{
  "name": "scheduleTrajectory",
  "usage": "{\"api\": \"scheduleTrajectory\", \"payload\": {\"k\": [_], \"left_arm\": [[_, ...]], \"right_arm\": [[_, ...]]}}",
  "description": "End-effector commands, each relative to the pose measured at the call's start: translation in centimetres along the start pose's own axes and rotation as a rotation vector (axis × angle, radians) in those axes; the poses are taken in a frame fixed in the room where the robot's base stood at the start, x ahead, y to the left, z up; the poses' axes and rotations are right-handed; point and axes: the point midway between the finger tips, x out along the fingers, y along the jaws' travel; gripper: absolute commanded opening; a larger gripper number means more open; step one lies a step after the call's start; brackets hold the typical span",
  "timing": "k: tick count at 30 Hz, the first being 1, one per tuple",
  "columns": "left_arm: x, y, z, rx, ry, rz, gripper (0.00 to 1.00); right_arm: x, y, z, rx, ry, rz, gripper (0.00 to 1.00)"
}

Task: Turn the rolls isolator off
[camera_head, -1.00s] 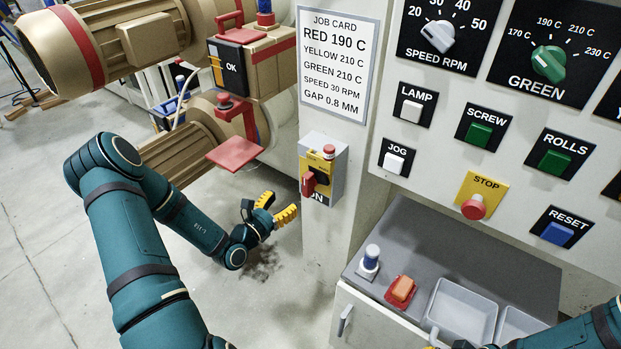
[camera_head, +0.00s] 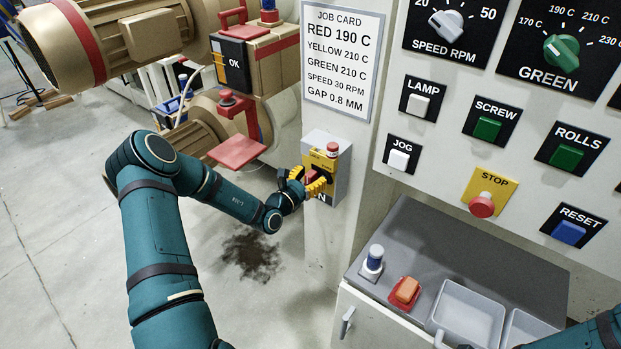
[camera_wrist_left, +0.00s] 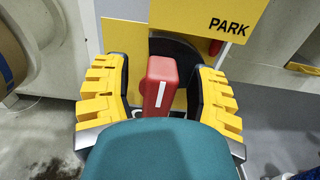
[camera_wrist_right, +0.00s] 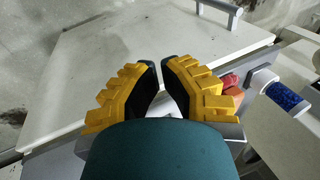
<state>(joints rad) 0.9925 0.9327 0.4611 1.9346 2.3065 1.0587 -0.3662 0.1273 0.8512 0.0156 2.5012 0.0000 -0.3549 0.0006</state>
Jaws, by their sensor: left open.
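The isolator (camera_head: 341,151) is a grey box with a yellow face and a red button on top, fixed to the machine's side post below the job card. Its red handle (camera_wrist_left: 160,85), with a white stripe, stands upright in the left wrist view. My left gripper (camera_head: 313,182) is at the isolator's face, and its fingers partly cover the handle and lettering in the head view. In the left wrist view the open yellow fingers stand on either side of the handle, with gaps showing. My right gripper (camera_wrist_right: 161,68) has its fingertips together and holds nothing visible.
The control panel has a red STOP button (camera_head: 482,205) and a green ROLLS button (camera_head: 566,157). A red plate (camera_head: 237,151) juts out left of the isolator.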

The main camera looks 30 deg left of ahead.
Motion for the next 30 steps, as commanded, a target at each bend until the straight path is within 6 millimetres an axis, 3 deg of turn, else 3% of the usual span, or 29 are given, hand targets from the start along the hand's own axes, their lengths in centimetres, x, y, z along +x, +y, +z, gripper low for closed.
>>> {"api": "scheduleTrajectory", "payload": {"k": [3,8,20,30], "left_arm": [[0.0,0.0,0.0,0.0,0.0,0.0,0.56],[0.0,0.0,0.0,0.0,0.0,0.0,0.0],[0.0,0.0,0.1,-0.012,0.0,0.0,0.0],[0.0,0.4,0.2,-0.177,0.001,0.001,0.0]], "right_arm": [[0.0,0.0,0.0,0.0,0.0,0.0,0.0],[0.0,0.0,0.0,0.0,0.0,0.0,0.0],[-0.2,-0.1,0.0,0.0,-0.001,0.0,0.0],[-2.5,-0.9,0.2,0.002,-0.01,-0.001,0.0]]}}
